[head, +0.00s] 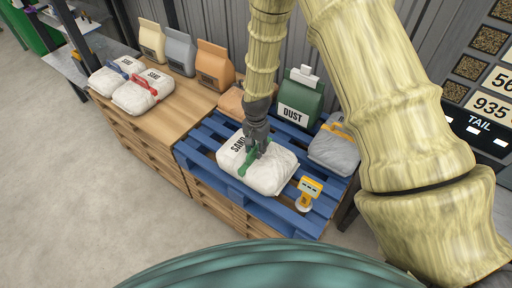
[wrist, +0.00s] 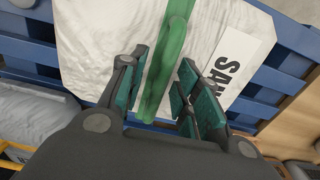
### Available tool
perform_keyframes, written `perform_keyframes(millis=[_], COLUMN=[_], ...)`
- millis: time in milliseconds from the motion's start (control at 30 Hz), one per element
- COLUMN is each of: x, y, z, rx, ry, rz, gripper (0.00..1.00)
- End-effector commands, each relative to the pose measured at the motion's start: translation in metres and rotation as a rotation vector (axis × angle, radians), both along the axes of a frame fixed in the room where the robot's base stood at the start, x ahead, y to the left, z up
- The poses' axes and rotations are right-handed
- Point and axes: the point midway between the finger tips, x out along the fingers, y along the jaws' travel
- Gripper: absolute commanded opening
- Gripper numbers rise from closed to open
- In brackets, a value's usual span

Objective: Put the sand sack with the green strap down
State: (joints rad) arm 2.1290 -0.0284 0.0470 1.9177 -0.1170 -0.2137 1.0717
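The white sand sack with the green strap (head: 262,178) lies on the blue pallet (head: 222,189). Its SAND label faces the left side. The green strap (wrist: 165,65) stands up as a loop over the sack's top. My gripper (head: 257,148) is right above the sack, pointing down, with its fingers on either side of the strap. In the wrist view my gripper (wrist: 163,75) shows its teal pads apart with the strap between them and some gap visible, so it looks open. Whether a pad touches the strap is hard to tell.
A green DUST bag (head: 300,98), a grey sack (head: 335,148) and a yellow device (head: 308,192) stand close by on the pallet. A wooden stack (head: 178,113) at left bears two strapped sand sacks (head: 143,92) and several upright bags (head: 180,52). Floor is clear at left.

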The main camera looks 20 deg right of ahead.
Motion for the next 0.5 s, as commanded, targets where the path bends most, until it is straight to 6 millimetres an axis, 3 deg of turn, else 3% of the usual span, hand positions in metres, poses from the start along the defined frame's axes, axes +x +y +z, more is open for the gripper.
perform_keyframes(millis=[167,500], x=[0.001,0.001], y=[0.000,0.000], z=[0.012,0.060], rx=[0.000,0.000], ry=[-0.001,-0.003], rz=[0.000,0.001], gripper=[0.33,0.33])
